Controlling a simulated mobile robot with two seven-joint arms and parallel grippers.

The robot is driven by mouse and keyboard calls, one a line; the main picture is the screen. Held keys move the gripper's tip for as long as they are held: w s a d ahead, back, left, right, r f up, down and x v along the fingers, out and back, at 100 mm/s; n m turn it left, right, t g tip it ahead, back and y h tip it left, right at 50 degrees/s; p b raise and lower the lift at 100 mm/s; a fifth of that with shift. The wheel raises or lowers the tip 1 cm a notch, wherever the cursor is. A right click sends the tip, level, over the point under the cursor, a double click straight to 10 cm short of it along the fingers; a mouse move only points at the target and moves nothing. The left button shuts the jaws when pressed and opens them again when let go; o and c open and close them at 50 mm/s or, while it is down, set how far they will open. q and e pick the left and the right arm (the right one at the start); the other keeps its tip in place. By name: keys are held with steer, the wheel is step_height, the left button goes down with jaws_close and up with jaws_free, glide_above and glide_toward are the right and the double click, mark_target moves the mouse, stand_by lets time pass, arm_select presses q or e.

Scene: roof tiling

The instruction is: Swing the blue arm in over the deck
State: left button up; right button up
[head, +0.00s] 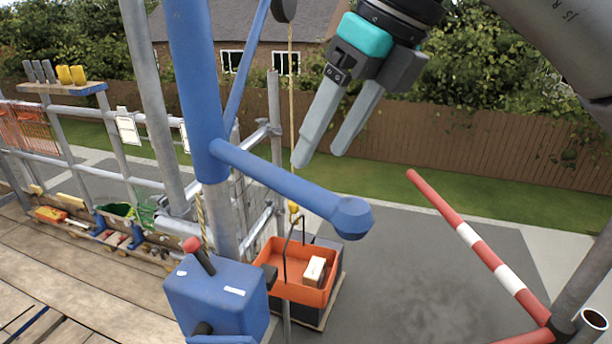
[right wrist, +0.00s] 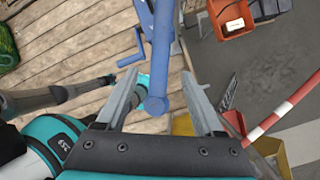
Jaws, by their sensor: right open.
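The blue arm belongs to a hoist with a thick blue post (head: 190,85). A blue bar (head: 280,182) with a rounded knob (head: 352,217) sticks out from the post to the right, and the bar also shows in the right wrist view (right wrist: 161,50). My right gripper (head: 320,155) is open and empty above the bar. In the right wrist view the bar's end appears between the spread fingers, with no clear contact. An orange tray (head: 308,293) holding a pale block hangs by the rope beyond the deck edge.
A blue winch box (head: 215,300) with a red-handled crank stands at the post's foot. The wooden deck (head: 95,270) lies left, with scaffold rails behind it. A red-and-white pole (head: 470,237) slants at the right. Grey paving (head: 420,270) below is mostly clear.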

mark_target(305, 181)
steer(key=x, duration=0.6)
steer(key=shift+a+f, duration=0.15)
jaws_close()
stand_by(0.4)
stand_by(0.9)
